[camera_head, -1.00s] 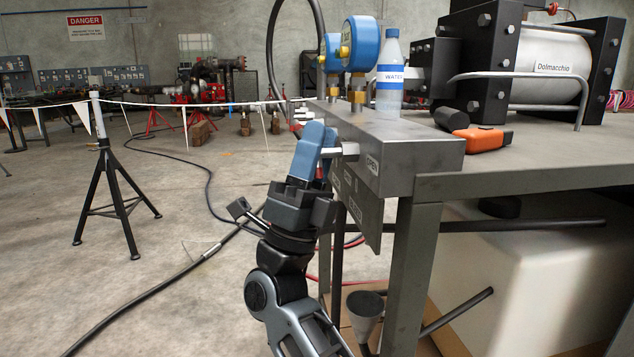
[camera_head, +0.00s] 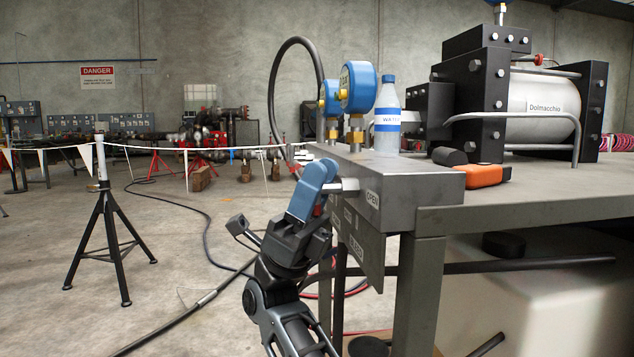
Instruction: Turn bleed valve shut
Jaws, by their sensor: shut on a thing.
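The grey metal manifold block (camera_head: 410,172) sits at the left end of the bench. A short silver valve stem (camera_head: 346,186) sticks out of its near left end, beside an "OPEN" label (camera_head: 372,199). My gripper (camera_head: 318,178) is at this stem with its blue fingers shut, tilted up to the right. A small bit of red (camera_head: 319,208) shows by the fingers, perhaps part of the bleed valve's handle. The fingers hide most of the handle, so its angle cannot be told.
Two blue gauges (camera_head: 358,88) and a water bottle (camera_head: 387,118) stand on the block. A pump labelled Dolmacchio (camera_head: 545,105) and an orange-black tool (camera_head: 484,176) are on the bench (camera_head: 540,195). A black stand (camera_head: 106,235) holds a flagged barrier line at left.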

